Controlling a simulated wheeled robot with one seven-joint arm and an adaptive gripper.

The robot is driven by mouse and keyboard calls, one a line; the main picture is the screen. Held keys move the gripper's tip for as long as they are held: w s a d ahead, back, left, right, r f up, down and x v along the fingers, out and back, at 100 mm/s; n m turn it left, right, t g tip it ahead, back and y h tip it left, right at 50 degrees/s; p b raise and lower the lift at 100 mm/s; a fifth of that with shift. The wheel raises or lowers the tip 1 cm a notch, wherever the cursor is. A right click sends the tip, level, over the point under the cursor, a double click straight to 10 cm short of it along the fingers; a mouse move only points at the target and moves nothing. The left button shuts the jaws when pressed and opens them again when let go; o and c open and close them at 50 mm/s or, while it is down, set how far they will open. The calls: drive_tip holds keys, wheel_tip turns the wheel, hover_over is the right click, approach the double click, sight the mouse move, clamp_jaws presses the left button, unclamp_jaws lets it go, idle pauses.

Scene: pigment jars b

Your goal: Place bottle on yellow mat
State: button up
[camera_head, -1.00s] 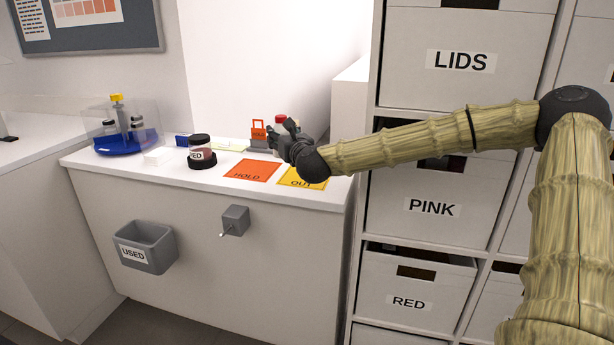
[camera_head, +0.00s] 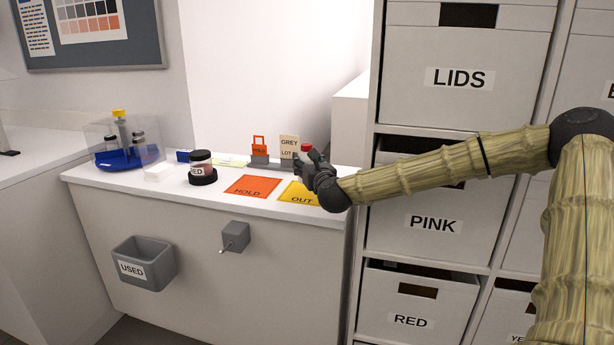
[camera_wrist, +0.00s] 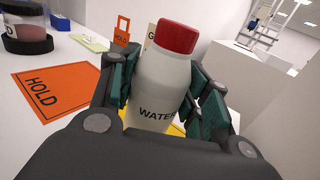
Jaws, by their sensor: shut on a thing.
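The bottle (camera_wrist: 160,85) is white with a red cap and the word WATER, and stands about upright between my fingers in the wrist view. Its red cap shows in the head view (camera_head: 306,149). My gripper (camera_wrist: 165,95) is shut on the bottle; in the head view my gripper (camera_head: 312,165) is at the counter's right end, over the back of the yellow mat. The yellow mat (camera_head: 291,194), marked OUT, is partly hidden by my gripper. I cannot tell whether the bottle's base touches it.
An orange HOLD mat (camera_head: 252,187) lies left of the yellow mat. A jar (camera_head: 201,162) stands farther left on a black base. Behind are an orange HOLD tag (camera_head: 259,147) and a GREY LOT card (camera_head: 289,146). Shelves with boxes (camera_head: 430,222) stand to the right.

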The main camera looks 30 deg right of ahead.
drive_tip(key=shift+f, duration=1.8)
drive_tip(key=shift+f+b, duration=0.15)
drive_tip(key=shift+b, duration=0.2)
drive_tip(key=o, duration=1.1)
drive_tip(key=shift+s, duration=0.1)
drive_tip(key=p+v, duration=0.1)
drive_tip(key=v, duration=1)
drive_tip(key=shift+s+a, duration=0.1)
drive_tip(key=shift+s, duration=0.3)
